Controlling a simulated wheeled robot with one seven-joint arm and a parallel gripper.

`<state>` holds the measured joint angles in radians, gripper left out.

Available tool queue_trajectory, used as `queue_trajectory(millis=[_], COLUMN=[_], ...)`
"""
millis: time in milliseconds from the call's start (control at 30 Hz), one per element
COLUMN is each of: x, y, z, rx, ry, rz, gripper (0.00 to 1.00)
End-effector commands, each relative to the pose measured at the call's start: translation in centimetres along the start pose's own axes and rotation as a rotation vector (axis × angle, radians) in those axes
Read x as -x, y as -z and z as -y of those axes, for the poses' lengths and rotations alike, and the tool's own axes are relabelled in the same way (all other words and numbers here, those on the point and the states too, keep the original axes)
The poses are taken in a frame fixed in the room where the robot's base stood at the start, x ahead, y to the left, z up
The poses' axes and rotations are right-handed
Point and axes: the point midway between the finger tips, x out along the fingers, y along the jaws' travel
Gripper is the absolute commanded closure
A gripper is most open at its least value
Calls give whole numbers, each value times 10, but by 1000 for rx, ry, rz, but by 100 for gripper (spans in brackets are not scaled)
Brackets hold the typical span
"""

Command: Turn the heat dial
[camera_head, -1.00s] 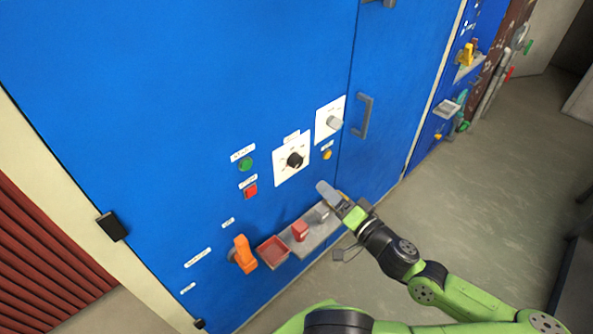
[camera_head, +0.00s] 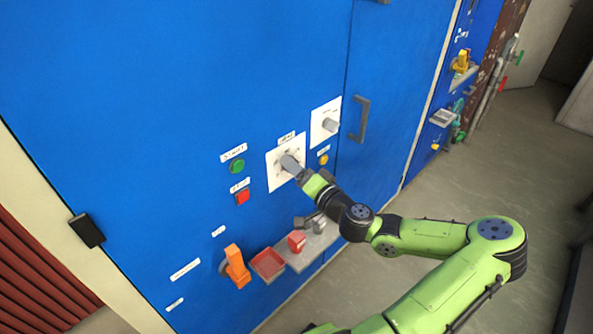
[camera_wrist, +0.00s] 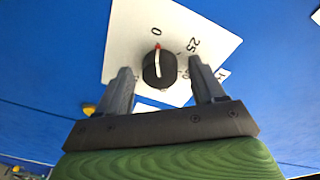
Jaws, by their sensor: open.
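The heat dial (camera_wrist: 158,72) is a black round knob with a red-tipped white pointer line, on a white plate (camera_wrist: 190,28) with printed numbers, among them 0 and 25. Its pointer is toward the 0 in the wrist view. In the head view the plate (camera_head: 273,178) shows on the blue cabinet, but my gripper (camera_head: 291,163) covers the knob. My gripper is open, with one finger on each side of the dial in the wrist view (camera_wrist: 163,80). I cannot tell whether either finger touches it.
A second plate with a grey knob (camera_head: 330,125) is up and right of the dial. A green button (camera_head: 237,166) and a red button (camera_head: 242,197) are to the left. Below are an orange handle (camera_head: 236,266), a red tray (camera_head: 268,264) and a grey shelf (camera_head: 314,248).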

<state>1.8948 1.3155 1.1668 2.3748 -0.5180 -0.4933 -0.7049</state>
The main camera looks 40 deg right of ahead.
Motion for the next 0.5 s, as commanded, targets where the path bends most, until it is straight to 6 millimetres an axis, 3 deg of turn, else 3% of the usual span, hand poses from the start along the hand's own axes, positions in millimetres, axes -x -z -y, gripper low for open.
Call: queue_trajectory(millis=[100, 433, 500], x=[0, 1, 1], y=[0, 0, 0], z=[0, 0, 0], rx=[0, 0, 0], ry=[0, 0, -1], rz=[0, 0, 0], gripper=[35, 85, 88])
